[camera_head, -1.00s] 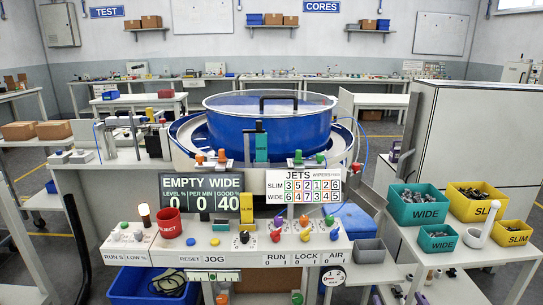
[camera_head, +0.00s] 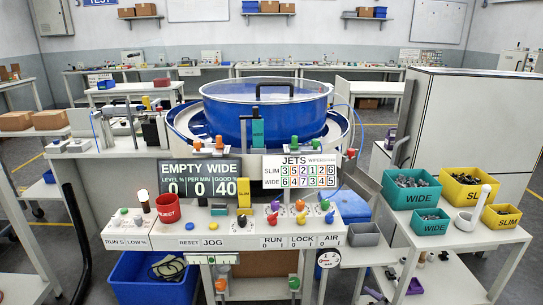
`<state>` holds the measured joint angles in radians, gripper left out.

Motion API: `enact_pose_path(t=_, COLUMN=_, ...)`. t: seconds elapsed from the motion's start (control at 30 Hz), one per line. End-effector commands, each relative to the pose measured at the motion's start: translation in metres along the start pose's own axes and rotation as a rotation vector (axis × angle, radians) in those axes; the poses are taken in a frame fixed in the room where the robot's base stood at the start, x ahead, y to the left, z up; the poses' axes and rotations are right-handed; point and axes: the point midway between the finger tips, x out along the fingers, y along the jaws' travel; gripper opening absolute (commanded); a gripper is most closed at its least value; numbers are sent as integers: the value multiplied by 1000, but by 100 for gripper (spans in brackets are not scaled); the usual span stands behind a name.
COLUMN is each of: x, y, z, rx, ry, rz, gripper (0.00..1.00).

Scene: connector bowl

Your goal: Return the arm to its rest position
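My gripper is not in view, and whether it is open or shut cannot be seen. A black curved bar (camera_head: 77,240) stands at the lower left, left of the control panel; I cannot tell what it belongs to. The blue feeder bowl (camera_head: 275,118) with its clear lid sits behind the panel. The control panel (camera_head: 215,233) carries coloured knobs, and a red REJECT cup (camera_head: 168,208) stands on it. The sign (camera_head: 200,179) reads EMPTY WIDE, with 0, 0 and 40 below. The JETS board (camera_head: 298,171) is beside it.
On the right table, teal WIDE bins (camera_head: 412,188) and yellow SLIM bins (camera_head: 465,187) hold small parts; a white scoop (camera_head: 473,210) stands between them. A grey cabinet (camera_head: 468,125) stands behind. A blue crate (camera_head: 150,279) sits under the panel. Open floor (camera_head: 30,185) shows at left.

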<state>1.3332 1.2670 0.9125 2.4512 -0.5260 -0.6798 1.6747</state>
Motion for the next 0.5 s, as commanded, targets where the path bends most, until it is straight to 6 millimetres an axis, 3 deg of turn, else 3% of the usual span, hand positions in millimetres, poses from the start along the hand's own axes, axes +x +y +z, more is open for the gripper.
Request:
enact_pose_path(t=0.2, x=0, y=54, z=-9, rx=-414, ry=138, rz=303, gripper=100)
enact_pose_path(t=0.33, x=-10, y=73, z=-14, rx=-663, ry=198, rz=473, gripper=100)
enact_pose_path(t=0.5, x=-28, y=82, z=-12, rx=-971, ry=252, rz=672, gripper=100)
